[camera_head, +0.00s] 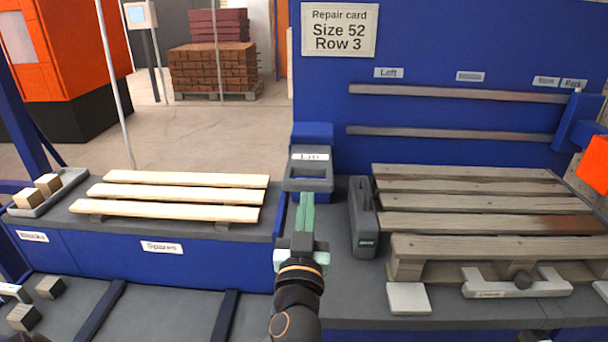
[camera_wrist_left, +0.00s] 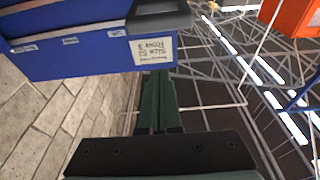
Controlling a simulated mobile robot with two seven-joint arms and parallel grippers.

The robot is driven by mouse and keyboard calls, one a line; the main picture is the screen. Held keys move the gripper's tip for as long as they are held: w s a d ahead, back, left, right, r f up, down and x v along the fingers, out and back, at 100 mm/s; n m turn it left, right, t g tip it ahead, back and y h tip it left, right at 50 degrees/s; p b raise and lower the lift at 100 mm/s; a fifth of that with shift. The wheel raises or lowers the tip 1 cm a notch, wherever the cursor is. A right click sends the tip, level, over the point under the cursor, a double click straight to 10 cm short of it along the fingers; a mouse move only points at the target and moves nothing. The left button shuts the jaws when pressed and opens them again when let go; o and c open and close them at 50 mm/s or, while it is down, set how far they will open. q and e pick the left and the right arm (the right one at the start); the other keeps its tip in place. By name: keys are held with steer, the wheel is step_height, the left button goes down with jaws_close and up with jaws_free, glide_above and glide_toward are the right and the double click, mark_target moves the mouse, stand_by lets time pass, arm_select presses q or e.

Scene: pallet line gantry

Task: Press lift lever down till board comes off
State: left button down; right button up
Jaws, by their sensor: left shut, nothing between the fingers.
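The lift lever (camera_head: 308,176) is a grey loop handle labelled "Lift" on a blue housing (camera_head: 312,133), left of the pallet. My left gripper (camera_head: 306,197) has its green fingers shut and empty. Its tips overlap the lever's lower bar in the head view; I cannot tell whether they touch. The shut fingers also fill the middle of the left wrist view (camera_wrist_left: 156,85). The worn pallet (camera_head: 470,200) lies on the bench at right, with its front board (camera_head: 490,247) resting across its blocks. My right gripper is not in view.
A grey upright holder (camera_head: 362,218) stands between lever and pallet. A grey bar tool (camera_head: 515,285) and a pale square block (camera_head: 408,298) lie in front. New slats (camera_head: 185,195) and a tray of blocks (camera_head: 45,195) are at left. A repair card (camera_head: 339,29) hangs behind.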

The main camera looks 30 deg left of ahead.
arm_select(q)
steer(key=shift+s+a+r, duration=0.2)
steer(key=shift+s+r, duration=0.15)
steer(key=shift+r, duration=0.1)
step_height(320, 180, up, 3)
steer(key=p, duration=0.4)
glide_above(306, 183)
steer(key=shift+s+d+f+b, duration=0.1)
steer(key=shift+s+f+b, duration=0.1)
steer(key=shift+f, duration=0.6)
steer(key=shift+s+d+f+b, duration=0.15)
steer(key=shift+s+f, duration=0.05)
steer(key=shift+f, duration=0.6)
steer(key=shift+s+d+f+b, duration=0.1)
steer(key=shift+s+f+b, duration=0.1)
steer(key=shift+f, duration=0.6)
